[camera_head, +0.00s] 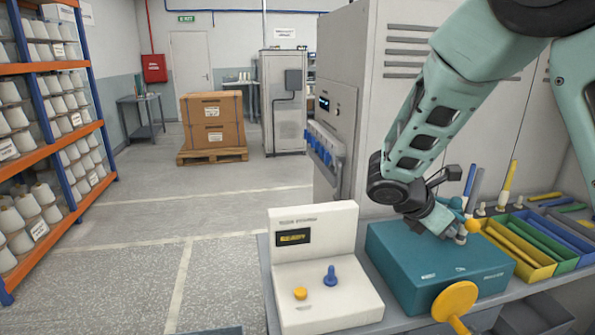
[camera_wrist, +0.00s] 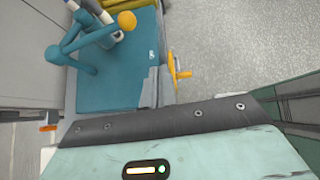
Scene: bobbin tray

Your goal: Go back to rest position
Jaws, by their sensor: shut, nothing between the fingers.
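My arm reaches down from the upper right in the camera_head view. My gripper (camera_head: 461,236) is at its lower end, low over the top of a teal box-shaped machine (camera_head: 415,275). It is shut with nothing seen in it; the fingers are small and partly hidden, and I cannot tell whether they touch the machine. An orange ball knob (camera_head: 473,226) is right beside the gripper. In the camera_wrist view the teal machine (camera_wrist: 118,88) shows from above, with the orange ball (camera_wrist: 126,20) on a teal lever (camera_wrist: 80,45).
A yellow handwheel (camera_head: 455,302) sticks out at the machine's front. A white panel (camera_head: 325,295) with an orange button and blue lever stands left. Yellow, green and blue trays (camera_head: 515,262) lie right, with upright rods behind. A grey cabinet (camera_head: 345,60) rises behind; open floor (camera_head: 140,255) lies left.

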